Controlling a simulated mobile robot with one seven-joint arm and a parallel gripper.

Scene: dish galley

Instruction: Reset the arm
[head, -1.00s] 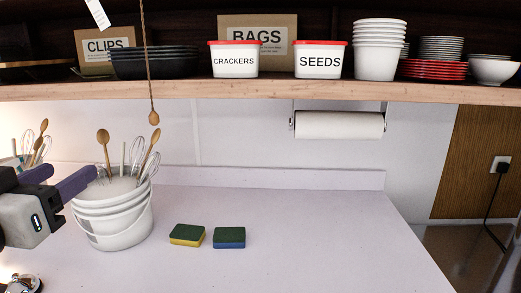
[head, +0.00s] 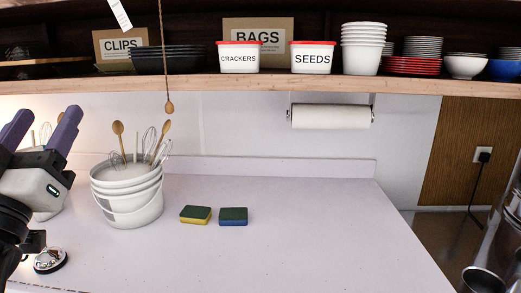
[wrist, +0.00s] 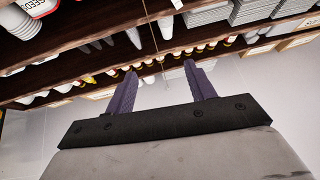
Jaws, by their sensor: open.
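My gripper (head: 44,128) is at the left of the head view, above the counter, with its two purple fingers pointing up. It is open and empty. In the wrist view the fingers (wrist: 159,82) stand apart, with nothing between them, and shelf undersides show beyond them. In the head view the gripper is left of a white bucket (head: 128,204) holding wooden spoons and whisks, and partly covers another white container behind it.
A green-and-yellow sponge (head: 195,215) and a green-and-blue sponge (head: 233,217) lie on the counter (head: 290,250), which is otherwise clear on the right. A bell (head: 50,260) stands at the front left. A shelf (head: 250,84) with tubs and dishes runs above.

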